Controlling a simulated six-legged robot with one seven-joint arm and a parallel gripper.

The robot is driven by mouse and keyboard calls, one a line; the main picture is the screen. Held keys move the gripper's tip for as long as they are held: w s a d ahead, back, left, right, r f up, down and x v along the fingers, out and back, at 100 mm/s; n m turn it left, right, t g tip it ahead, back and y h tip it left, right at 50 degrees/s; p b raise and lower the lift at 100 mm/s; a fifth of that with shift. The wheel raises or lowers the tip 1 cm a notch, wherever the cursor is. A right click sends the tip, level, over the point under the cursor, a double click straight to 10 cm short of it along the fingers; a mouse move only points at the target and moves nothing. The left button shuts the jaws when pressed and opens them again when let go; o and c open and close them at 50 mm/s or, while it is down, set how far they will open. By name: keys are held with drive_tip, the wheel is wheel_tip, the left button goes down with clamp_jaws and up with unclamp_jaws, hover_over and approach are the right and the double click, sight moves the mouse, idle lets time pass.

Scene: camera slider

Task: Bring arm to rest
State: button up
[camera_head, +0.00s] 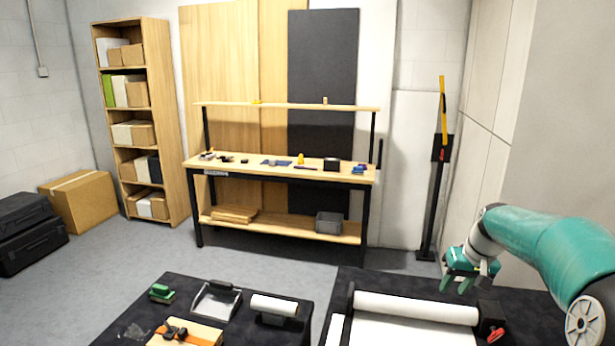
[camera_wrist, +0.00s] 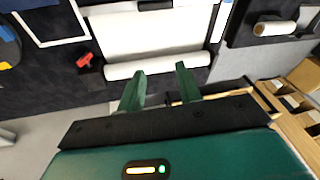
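My gripper (camera_head: 462,284) is at the right of the head view, at the end of my teal arm, above the black table (camera_head: 530,305) and close to the right end of a white roll (camera_head: 415,308). In the wrist view my gripper (camera_wrist: 160,80) shows two green fingers set well apart, with nothing between them. The white roll (camera_wrist: 155,66) lies beyond the fingertips there, with a white sheet (camera_wrist: 150,35) running from it. Contact between fingers and roll is not visible.
A second black table (camera_head: 225,285) at front left bears a small white roll (camera_head: 275,305), a grey frame (camera_head: 215,302) and a green block (camera_head: 161,291). A red knob (camera_head: 496,335) is by the large roll's end. A workbench (camera_head: 290,172) and shelf (camera_head: 150,120) stand behind; the floor between is clear.

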drive_tip(key=s+a+r+h, duration=0.1)
drive_tip(key=s+a+r, duration=0.45)
drive_tip(key=a, duration=0.35)
drive_tip(key=s+a+t, duration=0.1)
drive_tip(key=s+a, duration=0.3)
drive_tip(key=s, duration=0.3)
drive_tip(key=s+a, duration=0.4)
drive_tip(key=s, duration=0.4)
drive_tip(key=s+a+n+t, duration=0.1)
drive_tip(key=s+a, duration=0.3)
drive_tip(key=s, duration=0.4)
drive_tip(key=shift+a+f+t, duration=0.25)
drive_tip(key=shift+a+t, duration=0.05)
drive_tip(key=shift+a, duration=0.1)
